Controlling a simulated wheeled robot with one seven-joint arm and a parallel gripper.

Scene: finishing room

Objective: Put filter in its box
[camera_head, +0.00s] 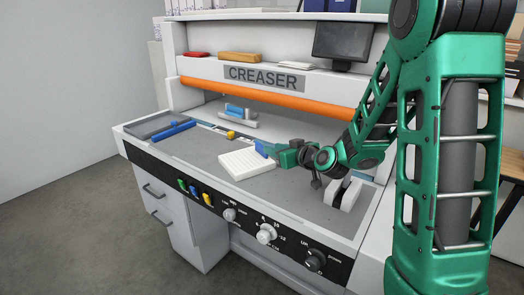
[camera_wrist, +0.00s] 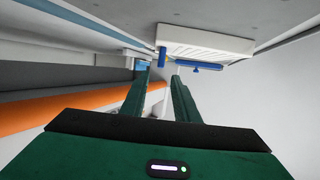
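A white, ribbed rectangular block (camera_head: 248,164), which looks like the filter, lies flat on the grey machine deck. In the wrist view, a white slotted panel (camera_wrist: 205,40) shows beyond my fingertips, with blue parts (camera_wrist: 162,57) at its near edge. My gripper (camera_head: 268,151) is low over the deck at the right edge of the white block. Its two green fingers (camera_wrist: 160,80) are apart, with a gap between them and nothing clearly clasped. I cannot tell whether they touch the blue part. I cannot clearly make out the filter's box.
The creaser's orange bar (camera_head: 265,94) crosses behind the deck. A blue bar (camera_head: 174,130) and a shallow grey tray (camera_head: 152,124) lie at the left. A blue-and-white fixture (camera_head: 238,115) stands behind the block. A pale bracket (camera_head: 343,193) stands at the right. The front-left deck is clear.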

